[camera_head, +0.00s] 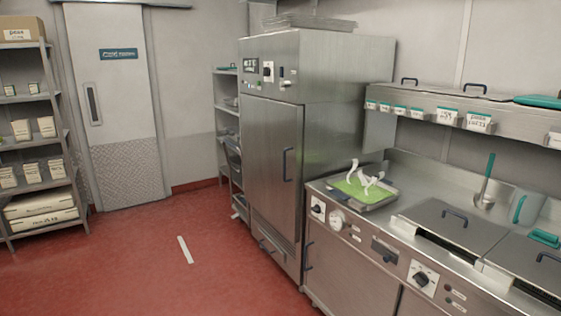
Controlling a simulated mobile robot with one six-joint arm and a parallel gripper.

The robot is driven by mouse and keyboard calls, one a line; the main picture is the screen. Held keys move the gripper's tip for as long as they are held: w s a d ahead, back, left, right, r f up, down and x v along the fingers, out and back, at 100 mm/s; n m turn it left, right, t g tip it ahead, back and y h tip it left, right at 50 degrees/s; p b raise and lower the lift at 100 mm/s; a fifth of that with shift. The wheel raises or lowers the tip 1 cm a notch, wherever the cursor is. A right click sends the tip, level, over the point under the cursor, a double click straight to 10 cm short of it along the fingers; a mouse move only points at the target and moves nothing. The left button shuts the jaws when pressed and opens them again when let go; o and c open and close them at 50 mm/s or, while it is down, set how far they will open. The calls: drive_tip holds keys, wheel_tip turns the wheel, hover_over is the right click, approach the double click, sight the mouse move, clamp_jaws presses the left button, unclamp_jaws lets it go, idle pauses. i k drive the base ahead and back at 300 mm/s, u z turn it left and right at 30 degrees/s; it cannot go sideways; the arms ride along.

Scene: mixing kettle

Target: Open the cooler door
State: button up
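A tall steel cabinet (272,155) stands in the middle, with a control panel on top. Its front door is shut and has a dark vertical handle (287,164) on the right side. At the back left is a large pale door (116,105) with a blue sign, a long vertical handle (93,104) on its left side and a diamond-plate lower part. It also looks shut. My gripper is not in view.
A steel counter (399,213) with lids and knobs runs along the right. It holds a tray (383,198) with a green bottom and white curved shapes. Shelves (30,130) stand at the far left. The red floor (130,260) is clear except for a white strip (185,249).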

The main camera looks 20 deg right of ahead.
sight(272, 129)
drive_tip(key=u, duration=0.05)
drive_tip(key=i, duration=1.35)
drive_tip(key=u, duration=0.35)
